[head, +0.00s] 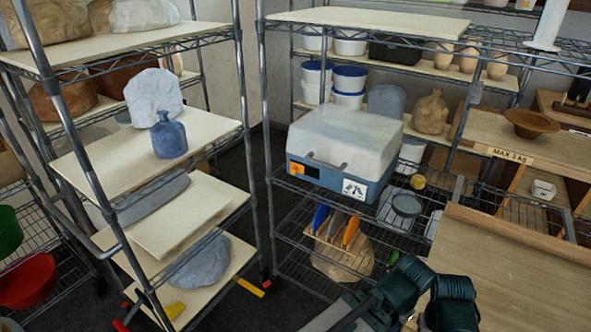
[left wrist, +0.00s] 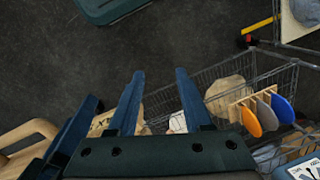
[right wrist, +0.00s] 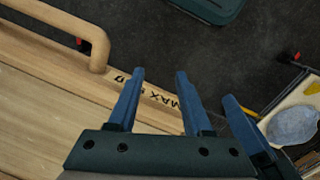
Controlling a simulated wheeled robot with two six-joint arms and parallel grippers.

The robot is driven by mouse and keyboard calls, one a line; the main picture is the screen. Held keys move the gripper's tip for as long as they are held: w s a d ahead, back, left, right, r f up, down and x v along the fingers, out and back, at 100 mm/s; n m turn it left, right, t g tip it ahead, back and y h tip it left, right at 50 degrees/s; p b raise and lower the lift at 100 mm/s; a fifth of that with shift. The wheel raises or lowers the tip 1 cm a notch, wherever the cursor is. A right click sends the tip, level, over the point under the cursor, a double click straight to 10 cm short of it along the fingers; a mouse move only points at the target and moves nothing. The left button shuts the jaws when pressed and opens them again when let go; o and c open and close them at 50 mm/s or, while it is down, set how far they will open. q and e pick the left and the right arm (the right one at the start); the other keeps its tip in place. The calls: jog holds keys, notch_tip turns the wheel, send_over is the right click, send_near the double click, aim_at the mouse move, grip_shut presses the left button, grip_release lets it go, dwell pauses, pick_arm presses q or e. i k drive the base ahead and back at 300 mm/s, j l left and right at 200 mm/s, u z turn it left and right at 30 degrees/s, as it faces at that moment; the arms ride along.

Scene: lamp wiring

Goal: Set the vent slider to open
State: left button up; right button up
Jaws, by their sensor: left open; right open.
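A kiln-like box (head: 345,145) with a pale lid and blue base stands on the wire rack in the head view. An orange piece (head: 296,168), which looks like the vent slider, is at the left of its front face, beside a dark panel. Its exact setting is too small to tell. My left gripper (left wrist: 160,85) is open and empty, over the floor and rack edge in the left wrist view. My right gripper (right wrist: 157,85) is open and empty above the wooden bench edge. Both are close together, well away from the slider.
A rack with orange, blue and grey tools in a wooden holder (head: 335,236) stands below the box. A left shelf holds a blue bottle (head: 168,135) and wrapped lumps. A wooden bench (head: 515,275) is at the right. Dark floor lies between the racks.

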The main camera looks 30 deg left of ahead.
aim_at(294, 167)
jog(key=i+j, duration=0.1)
jog(key=j, duration=1.5)
jog(key=i+u, duration=0.05)
